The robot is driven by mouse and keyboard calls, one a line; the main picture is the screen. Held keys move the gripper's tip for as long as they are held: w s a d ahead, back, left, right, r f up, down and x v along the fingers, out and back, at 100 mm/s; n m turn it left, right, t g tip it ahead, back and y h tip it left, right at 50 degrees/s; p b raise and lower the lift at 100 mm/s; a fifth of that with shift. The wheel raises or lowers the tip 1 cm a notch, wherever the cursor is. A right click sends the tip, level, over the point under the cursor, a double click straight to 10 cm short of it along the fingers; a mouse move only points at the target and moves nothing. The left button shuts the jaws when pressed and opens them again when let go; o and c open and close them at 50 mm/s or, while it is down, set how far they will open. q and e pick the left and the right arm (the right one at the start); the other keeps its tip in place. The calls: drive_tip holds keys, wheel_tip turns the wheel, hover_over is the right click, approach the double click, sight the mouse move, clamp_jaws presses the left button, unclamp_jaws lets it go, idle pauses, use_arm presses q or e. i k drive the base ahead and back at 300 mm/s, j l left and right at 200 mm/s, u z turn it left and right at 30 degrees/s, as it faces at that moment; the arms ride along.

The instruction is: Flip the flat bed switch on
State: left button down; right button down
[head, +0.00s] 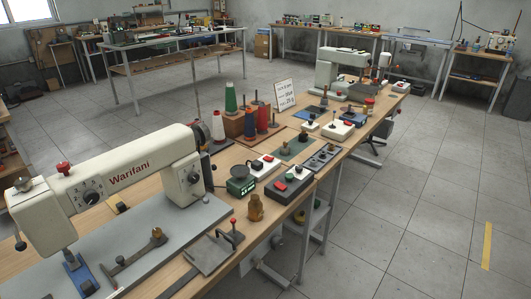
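A large cream sewing machine (125,176) marked "Warifani" stands at the near left on a grey flat bed plate (190,222). Right of it on the workbench are a white box with a red top button (263,166) and a dark box with a light top and red button (289,184). Farther back are a small white box (310,126) and a larger white box with a dark knob (338,130). I cannot tell which of these is the flat bed switch, nor any switch's on or off position. Neither of my grippers shows.
Thread cones (231,105) stand on the bench by a white sign (285,95). A brown bottle (255,207) and a red-knobbed lever (233,230) are near the bench's front edge. A second machine (342,72) stands at the far end.

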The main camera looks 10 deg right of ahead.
sight(279, 185)
drive_tip(key=i+l+u, duration=0.1)
drive_tip(key=i+l, duration=0.15)
drive_tip(key=l, duration=0.15)
drive_tip(key=i+l, duration=0.25)
drive_tip(key=l, duration=0.15)
drive_tip(key=i+l+u, duration=0.15)
drive_tip(key=l, duration=0.25)
drive_tip(key=i, duration=0.05)
